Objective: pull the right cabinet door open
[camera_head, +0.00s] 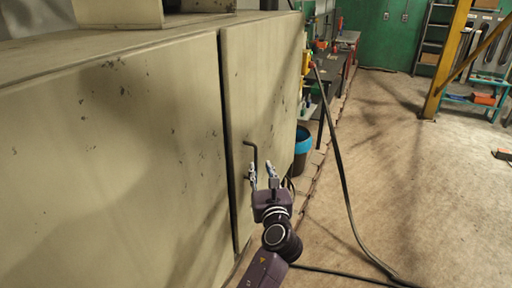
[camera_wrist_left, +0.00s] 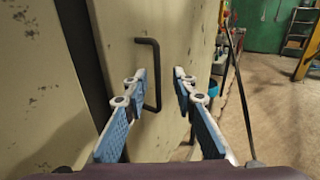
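The right cabinet door (camera_head: 262,85) is a worn, beige panel and looks closed, with a dark narrow gap along its left edge. Its dark bar handle (camera_head: 250,147) stands upright near that edge. The handle also shows in the left wrist view (camera_wrist_left: 157,62), between the two fingers as seen there. My left gripper (camera_head: 263,172) is open in front of the door at handle height, its blue-padded fingers (camera_wrist_left: 160,76) apart. Nothing is held. I cannot tell how far the fingertips are from the handle in depth. My right gripper is in neither view.
The left cabinet door (camera_head: 100,170) fills the left side. A blue-rimmed bin (camera_head: 302,140) stands past the cabinet's right end. A dark cable (camera_head: 341,165) runs down to the floor. A yellow post (camera_head: 449,60) stands at the back right. The floor (camera_head: 420,190) on the right is mostly clear.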

